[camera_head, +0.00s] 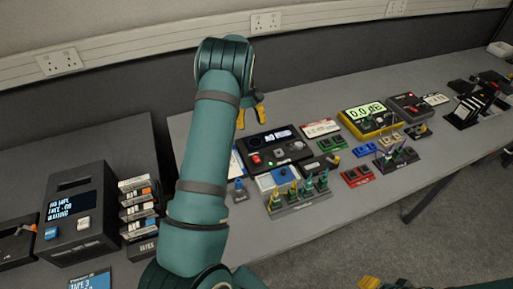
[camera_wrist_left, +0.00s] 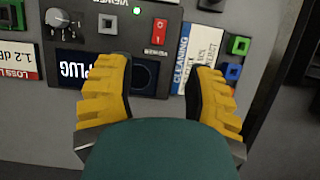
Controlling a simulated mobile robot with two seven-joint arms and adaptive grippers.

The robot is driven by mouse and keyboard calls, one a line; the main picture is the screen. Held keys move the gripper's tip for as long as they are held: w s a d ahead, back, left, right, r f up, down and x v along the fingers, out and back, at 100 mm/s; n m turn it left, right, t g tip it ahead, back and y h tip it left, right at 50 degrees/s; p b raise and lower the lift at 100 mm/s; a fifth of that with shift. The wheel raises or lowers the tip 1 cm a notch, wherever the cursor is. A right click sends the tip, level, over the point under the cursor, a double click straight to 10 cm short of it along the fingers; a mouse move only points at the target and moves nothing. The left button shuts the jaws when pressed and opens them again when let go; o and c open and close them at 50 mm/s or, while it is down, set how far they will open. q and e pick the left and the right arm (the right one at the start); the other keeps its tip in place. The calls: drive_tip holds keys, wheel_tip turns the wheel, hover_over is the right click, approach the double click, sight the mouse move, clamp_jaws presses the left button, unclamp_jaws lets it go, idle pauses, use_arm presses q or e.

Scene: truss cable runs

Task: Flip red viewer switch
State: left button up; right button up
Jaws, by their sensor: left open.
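The viewer (camera_head: 278,150) is a black box with a small screen, a grey knob and a red switch (camera_head: 256,159). In the left wrist view the red switch (camera_wrist_left: 159,32) sits on the dark panel, just beyond the gap between my fingertips. My left gripper (camera_head: 250,114) is at the back edge of the viewer, with yellow fingers. In the left wrist view the left gripper (camera_wrist_left: 160,75) has its fingers apart with nothing between them. Yellow parts of my right gripper (camera_head: 371,284) show at the bottom edge, mostly cut off.
A cleaning card (camera_wrist_left: 196,55) lies beside the viewer. A yellow meter (camera_head: 368,116) and a grey device (camera_head: 409,106) stand to the right. A rack of connectors (camera_head: 298,197) stands in front. A black box (camera_head: 78,215) and stacked tapes (camera_head: 138,205) are at left.

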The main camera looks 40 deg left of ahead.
sight(257, 159)
use_arm(q)
drive_tip(key=x, duration=1.3)
drive_tip(key=shift+d+f+b, duration=0.15)
drive_tip(key=shift+f+b, duration=0.15)
drive_tip(key=shift+b, duration=0.05)
